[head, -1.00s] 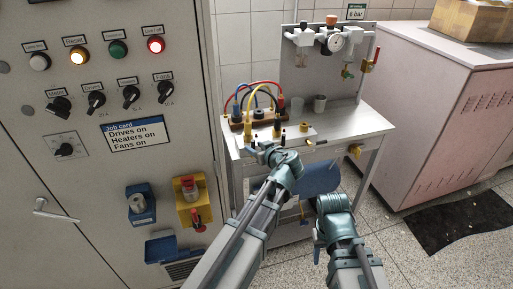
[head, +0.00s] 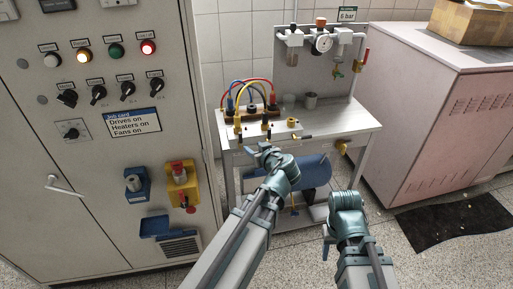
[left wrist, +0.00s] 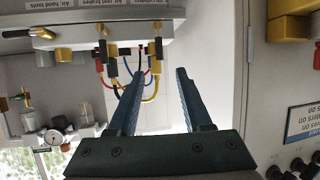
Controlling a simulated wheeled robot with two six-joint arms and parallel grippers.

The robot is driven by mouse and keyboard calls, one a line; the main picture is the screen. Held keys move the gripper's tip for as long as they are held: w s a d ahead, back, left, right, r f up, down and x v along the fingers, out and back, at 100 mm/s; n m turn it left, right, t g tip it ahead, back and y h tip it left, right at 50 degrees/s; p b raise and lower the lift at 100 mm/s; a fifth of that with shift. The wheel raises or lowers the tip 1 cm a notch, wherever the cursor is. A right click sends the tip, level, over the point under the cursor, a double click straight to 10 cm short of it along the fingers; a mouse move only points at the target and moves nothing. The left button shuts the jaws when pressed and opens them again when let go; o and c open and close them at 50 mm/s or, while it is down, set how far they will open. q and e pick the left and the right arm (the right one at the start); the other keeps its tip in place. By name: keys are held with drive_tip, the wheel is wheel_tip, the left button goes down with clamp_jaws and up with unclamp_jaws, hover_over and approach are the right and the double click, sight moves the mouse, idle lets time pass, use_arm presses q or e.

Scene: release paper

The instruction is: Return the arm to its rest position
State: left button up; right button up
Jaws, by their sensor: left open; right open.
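My left gripper (head: 262,157) is in front of the bench's front edge in the head view, with its arm coming up from the bottom. In the left wrist view its two long blue fingers (left wrist: 160,72) are spread apart with nothing between them. My right gripper (head: 327,236) hangs low in front of the bench, beside the left arm. Its fingers are mostly hidden and it holds nothing that I can see.
The workbench (head: 350,122) carries coloured looped hoses (head: 238,97), a metal cup (head: 310,100) and a gauge (head: 322,43). A control cabinet (head: 150,60) stands left, a pink cabinet (head: 425,110) right. A blue tank (head: 310,172) is under the bench. A dark mat (head: 455,222) lies on the floor.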

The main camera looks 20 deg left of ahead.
use_arm(q)
drive_tip(key=s+d+f+m+g+h+p, duration=0.2)
drive_tip(key=s+d+m+g+h+p, duration=0.6)
drive_tip(key=s+d+m, duration=0.5)
drive_tip(key=s+d+g+p, duration=0.1)
drive_tip(key=s+d+p, duration=0.1)
drive_tip(key=s+d, duration=0.5)
drive_tip(key=shift+s+d+f+g, duration=0.15)
drive_tip(key=shift+s+f+g, duration=0.15)
drive_tip(key=shift+s+f, duration=0.1)
drive_tip(key=shift+w, duration=0.1)
